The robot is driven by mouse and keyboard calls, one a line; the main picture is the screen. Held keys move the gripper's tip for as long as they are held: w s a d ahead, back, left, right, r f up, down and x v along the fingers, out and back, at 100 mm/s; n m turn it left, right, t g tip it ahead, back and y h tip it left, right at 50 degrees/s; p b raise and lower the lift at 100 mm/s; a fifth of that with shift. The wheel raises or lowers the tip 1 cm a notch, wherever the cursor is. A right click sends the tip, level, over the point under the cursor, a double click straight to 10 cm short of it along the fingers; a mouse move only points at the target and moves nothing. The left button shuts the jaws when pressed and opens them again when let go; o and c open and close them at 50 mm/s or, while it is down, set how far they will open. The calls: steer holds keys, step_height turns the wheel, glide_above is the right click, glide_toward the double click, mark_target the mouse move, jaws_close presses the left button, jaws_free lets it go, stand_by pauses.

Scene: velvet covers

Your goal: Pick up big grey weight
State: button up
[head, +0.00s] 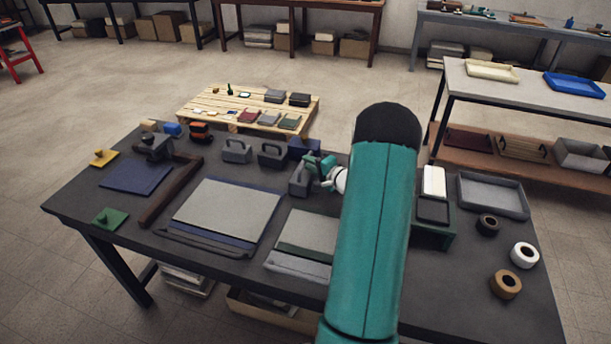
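Three grey, block-like weights with loop handles stand in the back middle of the dark table in the head view. A lighter grey weight (237,151) is at the left, a darker grey weight (272,154) is in the middle, and another grey weight (300,182) stands nearer and to the right. Which one is the big one is hard to tell. My gripper (314,166) is small and teal, right beside the top of the right-hand weight. The fingers are too small to show whether they are open or touching its handle. My teal arm hides part of the table.
Grey boards (226,212) and more covers (305,240) lie in front of the weights. A long brown bar (170,190) and a blue sheet (137,177) lie left. A grey tray (522,206) and tape rolls (506,284) are right. A wooden pallet (187,104) stands behind.

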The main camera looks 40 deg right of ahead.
steer(key=shift+w, duration=0.15)
steer(key=shift+c, duration=0.4)
jaws_close()
stand_by(0.9)
steer(key=shift+d+r, duration=0.1)
steer(key=shift+r, duration=0.25)
